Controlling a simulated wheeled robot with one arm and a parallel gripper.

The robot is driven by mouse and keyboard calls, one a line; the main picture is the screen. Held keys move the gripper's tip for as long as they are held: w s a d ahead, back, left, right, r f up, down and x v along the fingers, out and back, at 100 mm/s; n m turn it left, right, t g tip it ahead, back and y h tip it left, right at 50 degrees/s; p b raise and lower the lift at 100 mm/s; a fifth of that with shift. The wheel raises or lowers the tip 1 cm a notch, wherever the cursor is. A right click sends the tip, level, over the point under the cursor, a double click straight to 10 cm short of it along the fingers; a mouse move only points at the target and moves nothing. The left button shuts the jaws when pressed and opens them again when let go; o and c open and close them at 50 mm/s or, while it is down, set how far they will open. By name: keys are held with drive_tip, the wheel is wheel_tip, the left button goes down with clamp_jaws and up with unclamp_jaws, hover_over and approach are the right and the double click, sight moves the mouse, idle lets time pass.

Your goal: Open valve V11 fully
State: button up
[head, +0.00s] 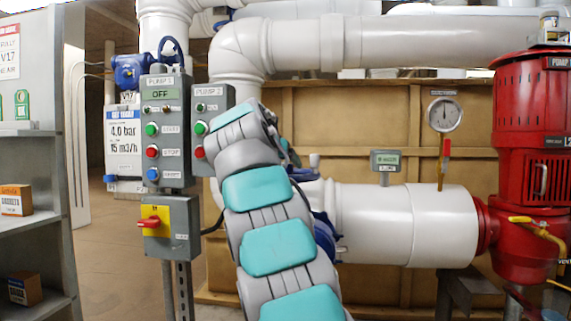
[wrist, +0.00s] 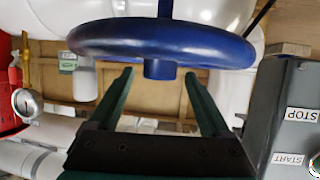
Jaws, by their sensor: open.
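A blue handwheel (wrist: 205,46) with a hub and a stem spans the top of the wrist view, seen nearly edge-on. My gripper (wrist: 158,77) is open, its two dark green fingers spread apart below the wheel's rim in the picture. No V11 label is readable.
The grey pump control boxes (head: 166,130) stand left of my arm; one (wrist: 292,120) is close at right in the wrist view. A red pump (head: 535,140) is at right, shelves (head: 38,132) at left.

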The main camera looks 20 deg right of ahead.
drive_tip(key=shift+x, duration=0.95)
clamp_jaws()
